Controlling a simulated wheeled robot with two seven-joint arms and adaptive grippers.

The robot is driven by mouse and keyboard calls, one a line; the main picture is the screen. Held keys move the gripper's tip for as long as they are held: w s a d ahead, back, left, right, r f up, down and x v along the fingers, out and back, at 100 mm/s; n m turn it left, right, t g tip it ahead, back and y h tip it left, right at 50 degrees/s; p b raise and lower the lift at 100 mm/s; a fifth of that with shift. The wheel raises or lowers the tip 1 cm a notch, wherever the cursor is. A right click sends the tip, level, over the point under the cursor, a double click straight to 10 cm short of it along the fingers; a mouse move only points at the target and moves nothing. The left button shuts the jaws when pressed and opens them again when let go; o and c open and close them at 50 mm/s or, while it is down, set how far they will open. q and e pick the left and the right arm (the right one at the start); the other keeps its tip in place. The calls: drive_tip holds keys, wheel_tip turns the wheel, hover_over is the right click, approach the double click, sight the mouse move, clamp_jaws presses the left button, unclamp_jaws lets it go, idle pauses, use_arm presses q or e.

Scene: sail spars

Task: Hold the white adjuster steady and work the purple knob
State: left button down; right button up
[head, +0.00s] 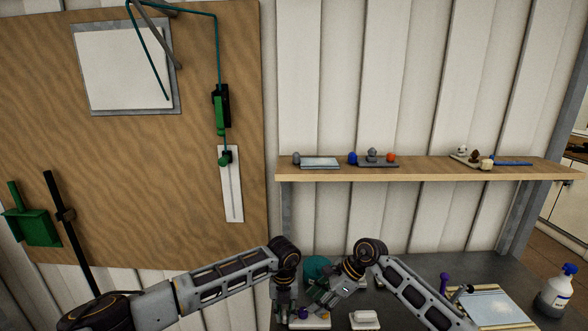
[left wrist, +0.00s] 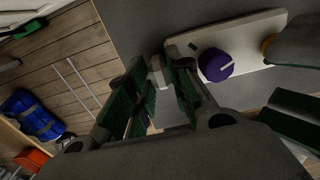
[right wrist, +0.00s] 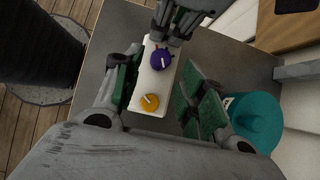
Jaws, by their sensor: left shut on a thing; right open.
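The white adjuster (right wrist: 153,85) is a pale plate lying on the dark bench, with a purple knob (right wrist: 160,58) and an orange knob (right wrist: 149,102). In the left wrist view its plate (left wrist: 262,27) and purple knob (left wrist: 215,65) lie right of my left gripper (left wrist: 158,82). My left gripper is closed at the plate's end by the purple knob; its fingers partly hide the hold. My right gripper (right wrist: 158,88) is open, its fingers on either side of the plate near the orange knob. In the head view both grippers are close together and largely hide the adjuster (head: 318,323).
A teal round object (right wrist: 255,120) stands close beside my right gripper. Another white block (head: 365,319) lies on the bench to the right. A pale tray (head: 490,305) and a bottle (head: 555,296) are farther right. A wooden shelf (head: 420,171) with small items hangs above.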

sight(305, 310)
drive_tip(key=shift+x, duration=2.2)
drive_tip(key=c, duration=0.6)
